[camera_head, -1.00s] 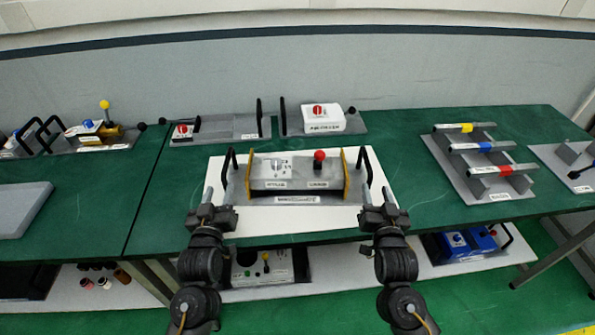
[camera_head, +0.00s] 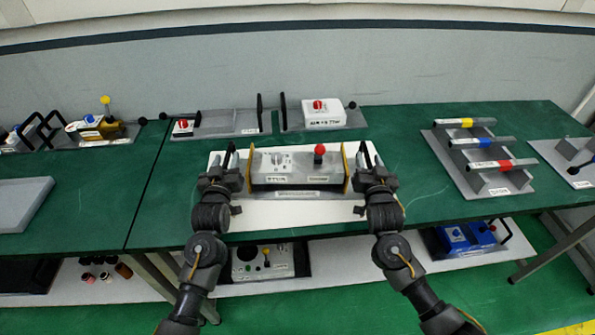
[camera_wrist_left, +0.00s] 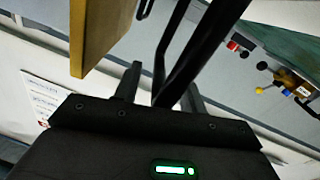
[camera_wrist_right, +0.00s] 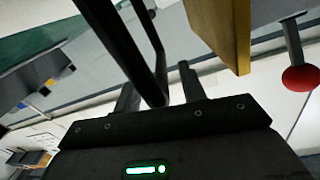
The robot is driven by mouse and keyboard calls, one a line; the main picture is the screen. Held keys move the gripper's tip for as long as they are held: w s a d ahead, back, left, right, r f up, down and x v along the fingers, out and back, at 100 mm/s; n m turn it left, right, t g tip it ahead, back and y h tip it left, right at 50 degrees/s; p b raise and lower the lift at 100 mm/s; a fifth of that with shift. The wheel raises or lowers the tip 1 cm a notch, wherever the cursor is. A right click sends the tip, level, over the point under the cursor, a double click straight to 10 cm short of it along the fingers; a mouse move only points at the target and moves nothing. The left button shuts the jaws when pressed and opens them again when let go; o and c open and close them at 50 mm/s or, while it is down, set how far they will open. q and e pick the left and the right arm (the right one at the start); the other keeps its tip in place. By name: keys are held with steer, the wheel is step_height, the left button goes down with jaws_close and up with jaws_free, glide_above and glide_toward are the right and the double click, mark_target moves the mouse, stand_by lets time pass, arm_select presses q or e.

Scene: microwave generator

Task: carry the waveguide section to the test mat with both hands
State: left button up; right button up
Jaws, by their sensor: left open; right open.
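The waveguide section (camera_head: 283,179), a grey box with yellow end plates, a red knob and a black handle at each end, sits on a grey plate on a white sheet (camera_head: 270,217). My left gripper (camera_head: 226,165) is at its left handle; in the left wrist view the black handle (camera_wrist_left: 185,62) passes between the open fingers (camera_wrist_left: 160,88). My right gripper (camera_head: 371,165) is at the right handle; in the right wrist view that handle (camera_wrist_right: 118,42) also lies between open fingers (camera_wrist_right: 157,88). I cannot tell which surface is the test mat.
A flat grey pad (camera_head: 22,190) lies at the left. A rack of colour-banded tubes (camera_head: 486,143) stands at the right. Handled units (camera_head: 216,122) and a white box (camera_head: 323,113) line the back. Green table (camera_head: 400,131) is bare between the sheet and the rack.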

arm_select(q)
steer(key=shift+w, duration=0.25)
arm_select(e)
steer(key=shift+w, duration=0.3)
arm_select(q)
jaws_close()
arm_select(e)
jaws_close()
stand_by(0.7)
arm_select(q)
steer(key=shift+r, duration=0.2)
arm_select(e)
steer(key=shift+r, duration=0.25)
